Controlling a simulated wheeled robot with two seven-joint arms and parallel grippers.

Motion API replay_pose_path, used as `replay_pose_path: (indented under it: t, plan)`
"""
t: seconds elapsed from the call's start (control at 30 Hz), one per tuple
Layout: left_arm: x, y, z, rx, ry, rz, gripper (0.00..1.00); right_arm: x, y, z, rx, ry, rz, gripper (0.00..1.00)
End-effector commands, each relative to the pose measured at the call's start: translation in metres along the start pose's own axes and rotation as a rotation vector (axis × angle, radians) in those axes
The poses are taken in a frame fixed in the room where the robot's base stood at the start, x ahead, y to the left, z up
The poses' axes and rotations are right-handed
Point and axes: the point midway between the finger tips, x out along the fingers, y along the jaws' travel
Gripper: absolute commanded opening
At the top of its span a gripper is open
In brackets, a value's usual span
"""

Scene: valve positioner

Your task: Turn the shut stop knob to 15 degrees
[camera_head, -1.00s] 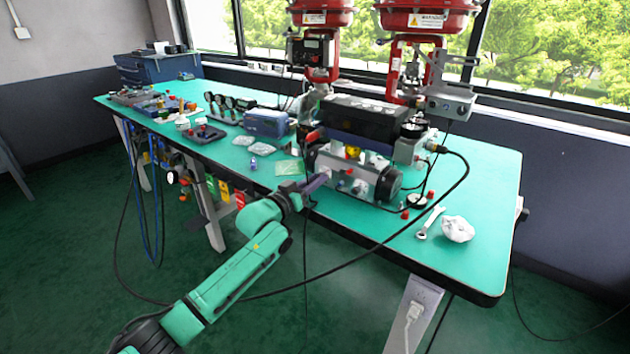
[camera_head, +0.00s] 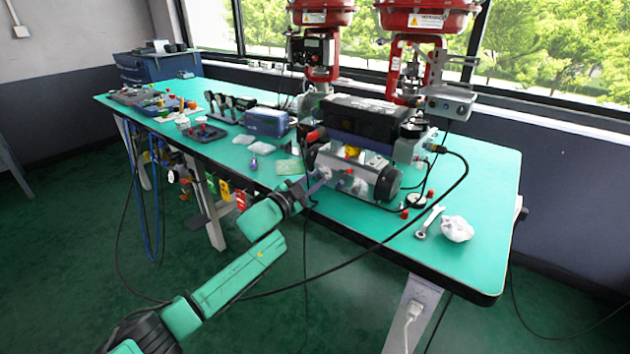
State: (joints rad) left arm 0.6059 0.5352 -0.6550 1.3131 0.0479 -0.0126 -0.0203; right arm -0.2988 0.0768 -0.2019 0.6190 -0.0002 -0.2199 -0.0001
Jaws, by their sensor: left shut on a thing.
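The valve positioner assembly (camera_head: 372,172) stands on the green bench, with a grey cylindrical actuator at its front. My left arm comes in from the lower left. My left gripper (camera_head: 322,178) reaches the left front end of the actuator and is shut there on a small part, which I take to be the shut stop knob. The fingers cover most of that part, so its angle cannot be read. My right gripper is not in view.
A wrench (camera_head: 429,222) and a crumpled white cloth (camera_head: 457,229) lie on the bench (camera_head: 480,190) at the right. A black cable loops past the bench's front edge. A blue box (camera_head: 266,122) and small parts lie to the left.

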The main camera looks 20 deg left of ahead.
Motion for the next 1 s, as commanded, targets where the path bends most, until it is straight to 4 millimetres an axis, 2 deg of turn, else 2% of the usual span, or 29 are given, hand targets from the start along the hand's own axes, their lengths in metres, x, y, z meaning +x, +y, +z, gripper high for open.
replay_pose_path:
  t: [0.23, 0.6, 1.0]
  plan:
    - [0.0, 0.002, 0.002, 0.231, -0.003, 0.002, 0.0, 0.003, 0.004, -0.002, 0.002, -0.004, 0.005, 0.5]
    - [0.0, 0.003, 0.002, 0.573, -0.002, 0.003, 0.0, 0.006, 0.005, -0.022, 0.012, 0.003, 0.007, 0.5]
    - [0.0, 0.003, 0.002, 0.814, 0.0, 0.004, 0.0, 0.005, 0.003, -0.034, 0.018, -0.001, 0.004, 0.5]
